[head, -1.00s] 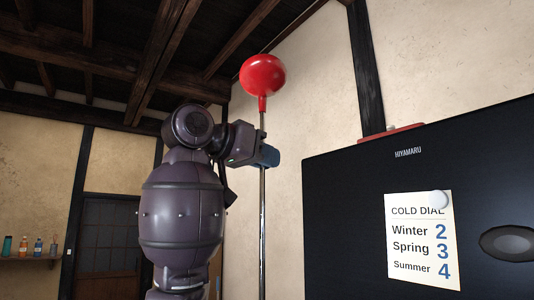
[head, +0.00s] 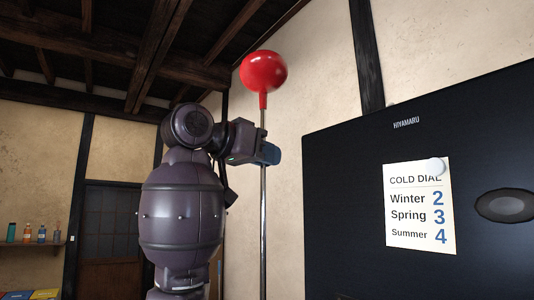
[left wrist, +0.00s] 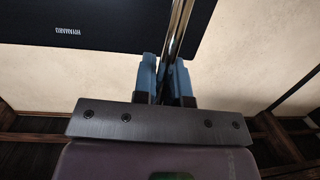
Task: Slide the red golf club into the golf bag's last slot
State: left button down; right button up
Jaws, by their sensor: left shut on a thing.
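The red golf club stands upright in the head view, with its glossy red head (head: 263,72) at the top and its thin metal shaft (head: 263,215) running down out of the frame. My left gripper (head: 268,153) is shut on the shaft a little below the red head. In the left wrist view the shaft (left wrist: 178,30) passes between the blue fingers of the left gripper (left wrist: 167,80). The club's lower end is out of view. The golf bag and its slots are not in view. My right gripper is not in view.
A black fridge (head: 340,200) with a paper note (head: 419,205) stands close on the right of the club. A plaster wall (head: 320,80) is behind. A shelf with small bottles (head: 41,233) is at the far left, near a dark door (head: 108,225).

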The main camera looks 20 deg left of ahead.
pick_arm(q)
notch_tip(320, 180, down, 3)
jog(key=shift+r+b, duration=0.1)
jog(key=shift+b, duration=0.65)
jog(key=shift+f, duration=0.45)
